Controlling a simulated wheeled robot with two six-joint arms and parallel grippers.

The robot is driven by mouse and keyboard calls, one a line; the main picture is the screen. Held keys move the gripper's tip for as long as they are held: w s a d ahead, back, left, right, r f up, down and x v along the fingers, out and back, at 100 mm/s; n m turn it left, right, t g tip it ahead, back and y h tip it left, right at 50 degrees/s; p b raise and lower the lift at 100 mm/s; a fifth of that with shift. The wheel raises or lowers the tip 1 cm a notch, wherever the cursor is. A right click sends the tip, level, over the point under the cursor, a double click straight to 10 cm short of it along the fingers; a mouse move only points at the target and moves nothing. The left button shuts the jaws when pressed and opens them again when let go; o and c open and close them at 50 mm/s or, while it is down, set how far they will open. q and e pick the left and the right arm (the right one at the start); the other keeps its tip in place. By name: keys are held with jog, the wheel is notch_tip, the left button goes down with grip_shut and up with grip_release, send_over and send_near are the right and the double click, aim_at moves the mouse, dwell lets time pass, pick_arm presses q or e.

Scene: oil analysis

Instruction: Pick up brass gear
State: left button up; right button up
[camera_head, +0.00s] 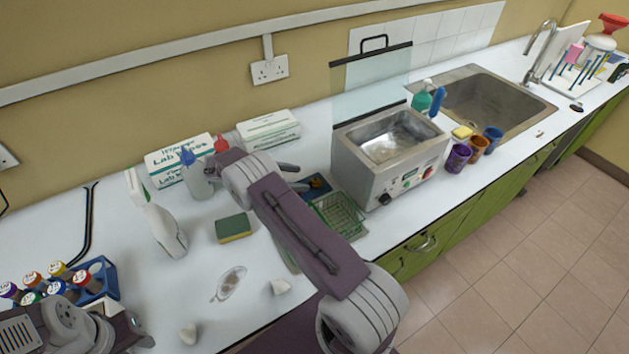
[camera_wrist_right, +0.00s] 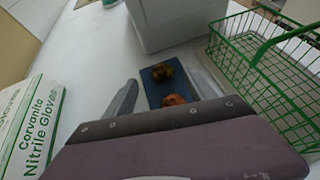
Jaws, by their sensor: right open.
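A brass-coloured piece (camera_wrist_right: 164,71), likely the brass gear, lies on a small blue tray (camera_wrist_right: 154,92) in the right wrist view. An orange-brown copper-like piece (camera_wrist_right: 174,100) lies nearer on the same tray, partly hidden by my gripper body. In the head view the blue tray (camera_head: 318,192) sits between my right gripper and the green basket. My right gripper (camera_head: 296,177) is open and empty, its fingers on either side of the tray in the wrist view (camera_wrist_right: 162,79). Part of my left gripper (camera_head: 125,332) shows at the lower left; its jaws are unclear.
A green wire basket (camera_head: 340,217) stands right of the tray, and a metal bath (camera_head: 388,160) stands behind. A glove box (camera_wrist_right: 25,125) is left in the wrist view. A sponge (camera_head: 233,228), spray bottle (camera_head: 160,222) and tube rack (camera_head: 100,280) stand left on the counter.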

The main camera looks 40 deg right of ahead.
aim_at(314, 180)
jog(key=shift+s+d+f, duration=0.1)
jog(key=shift+d+f, duration=0.05)
jog(key=shift+d, duration=0.15)
jog(key=p+x, duration=0.1)
jog(key=x, duration=0.4)
jog(key=shift+s+p, duration=0.1)
jog(key=shift+p, duration=0.25)
jog(key=shift+d+f, duration=0.1)
jog(key=shift+f, duration=0.05)
jog(key=c, duration=0.8)
grip_shut()
notch_tip(314, 180, up, 10)
jog(key=shift+b, duration=0.4)
